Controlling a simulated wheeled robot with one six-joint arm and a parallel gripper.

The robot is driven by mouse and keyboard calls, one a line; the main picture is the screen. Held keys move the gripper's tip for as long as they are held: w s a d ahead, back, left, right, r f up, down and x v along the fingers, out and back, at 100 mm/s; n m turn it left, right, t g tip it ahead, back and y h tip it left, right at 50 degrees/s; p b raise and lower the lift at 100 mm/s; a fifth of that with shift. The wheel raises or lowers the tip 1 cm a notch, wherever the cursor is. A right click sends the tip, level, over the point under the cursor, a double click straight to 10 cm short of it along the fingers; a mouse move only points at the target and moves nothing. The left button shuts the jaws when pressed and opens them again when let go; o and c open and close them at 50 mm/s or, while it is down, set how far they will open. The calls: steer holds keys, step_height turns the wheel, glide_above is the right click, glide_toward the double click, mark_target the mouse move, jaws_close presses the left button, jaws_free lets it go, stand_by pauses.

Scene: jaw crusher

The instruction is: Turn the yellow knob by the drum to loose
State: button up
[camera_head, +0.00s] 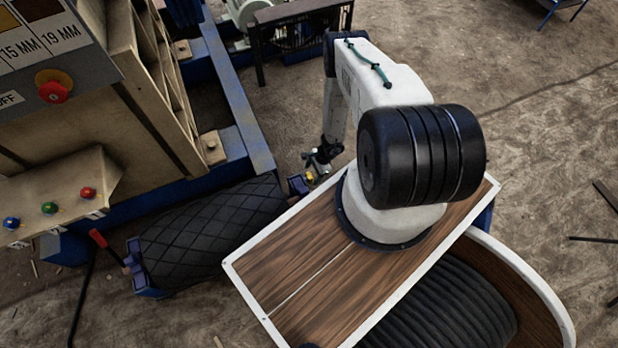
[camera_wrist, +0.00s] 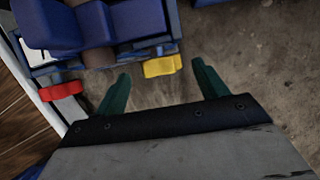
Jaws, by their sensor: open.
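The yellow knob (camera_wrist: 163,66) shows in the wrist view on a blue mount, just ahead of my fingertips and between them in the picture. My gripper (camera_wrist: 161,76) is open, with one green finger on each side and nothing held. I cannot tell the depth gap to the knob. In the head view a small yellow spot, likely the knob (camera_head: 311,176), shows at the right end of the black diamond-patterned drum (camera_head: 212,230), partly hidden by my gripper (camera_head: 318,164). The knob's marking is not readable.
A red knob (camera_wrist: 61,91) sits left of my fingers in the wrist view. A red-tipped lever (camera_head: 97,238) stands at the drum's left end. The blue frame (camera_head: 235,95) and control panel (camera_head: 55,205) stand left. Open floor lies to the right.

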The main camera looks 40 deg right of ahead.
mark_target(310, 178)
steer(key=shift+x, duration=2.1)
steer(key=c, duration=1)
steer(key=shift+s+t, duration=0.1)
steer(key=shift+t, duration=0.3)
steer(key=shift+s+n+t+h, duration=0.1)
steer(key=shift+n+t+h, duration=0.4)
steer(key=shift+t, duration=1.1)
steer(key=shift+t+h, duration=0.3)
steer(key=shift+t, duration=0.4)
